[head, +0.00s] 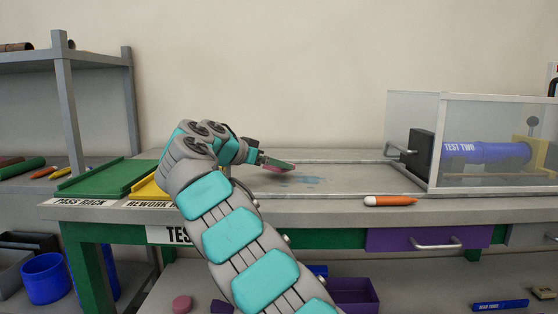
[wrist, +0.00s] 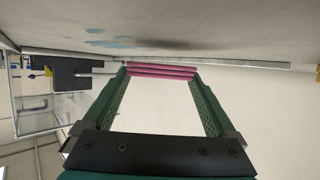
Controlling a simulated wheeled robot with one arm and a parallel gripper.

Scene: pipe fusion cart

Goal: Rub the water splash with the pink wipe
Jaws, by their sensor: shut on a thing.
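My gripper (head: 280,163) is over the grey bench top, with its green fingers shut on the folded pink wipe (head: 272,169). In the wrist view, the wipe (wrist: 161,71) spans the gap between the fingertips (wrist: 160,74). The water splash (head: 305,180) is a pale blue patch on the bench, just right of and nearer than the wipe in the head view. It also shows in the wrist view (wrist: 112,42), left of the wipe, with a dark smudge or shadow beside it. The wipe looks close above the surface; I cannot tell whether it touches.
A clear-walled test box (head: 490,180) with a blue pipe (head: 485,154) stands at the right. An orange marker (head: 390,201) lies at the front edge. A green tray (head: 105,178) and a yellow tray (head: 147,187) are at the left. The bench around the splash is clear.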

